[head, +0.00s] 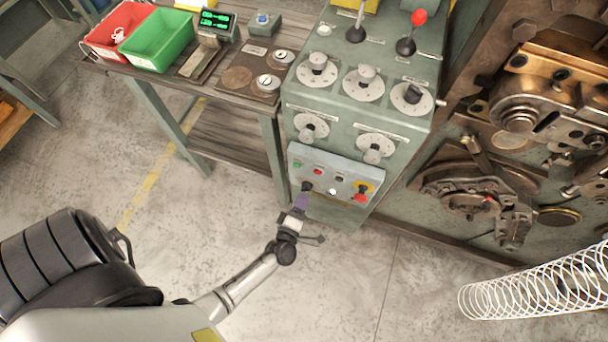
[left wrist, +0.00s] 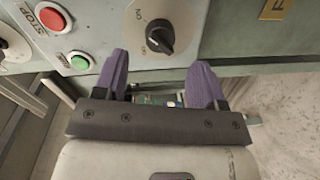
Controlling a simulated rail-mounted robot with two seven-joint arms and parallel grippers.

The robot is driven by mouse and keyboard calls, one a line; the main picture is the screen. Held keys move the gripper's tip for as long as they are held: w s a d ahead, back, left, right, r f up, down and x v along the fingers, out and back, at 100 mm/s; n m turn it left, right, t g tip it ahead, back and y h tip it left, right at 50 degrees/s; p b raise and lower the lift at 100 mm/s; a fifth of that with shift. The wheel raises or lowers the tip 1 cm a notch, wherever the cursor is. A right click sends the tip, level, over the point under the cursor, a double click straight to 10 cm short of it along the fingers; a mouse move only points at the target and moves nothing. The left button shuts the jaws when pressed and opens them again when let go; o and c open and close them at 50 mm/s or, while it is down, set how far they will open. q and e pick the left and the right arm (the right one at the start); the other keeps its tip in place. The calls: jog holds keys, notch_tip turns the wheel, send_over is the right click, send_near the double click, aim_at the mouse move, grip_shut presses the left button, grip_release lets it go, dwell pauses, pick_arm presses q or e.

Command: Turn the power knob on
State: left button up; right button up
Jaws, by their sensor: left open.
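The power knob (left wrist: 160,36) is a black rotary knob on a pale round dial with small lettering, near the top of the left wrist view. In the head view the knob (head: 307,187) is a small dark spot at the lower left of the control panel (head: 340,172). My left gripper (left wrist: 160,65) is open, with its two purple fingers apart. The knob lies ahead of the gap between them, and they do not appear to touch it. In the head view the left gripper (head: 302,203) is just below the knob. I cannot tell the knob's setting for sure. My right gripper is not in view.
A red stop button (left wrist: 51,18) and a green button (left wrist: 80,62) sit left of the knob in the wrist view. A red-and-yellow switch (head: 361,191) is at the panel's right. A wooden side table (head: 225,85) stands left; a white spring (head: 530,288) is at lower right.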

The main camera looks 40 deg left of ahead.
pick_arm(q)
jog(key=v, duration=0.8)
jog(key=shift+s+p, duration=0.25)
jog(key=shift+p, duration=0.2)
jog(key=shift+d, duration=0.15)
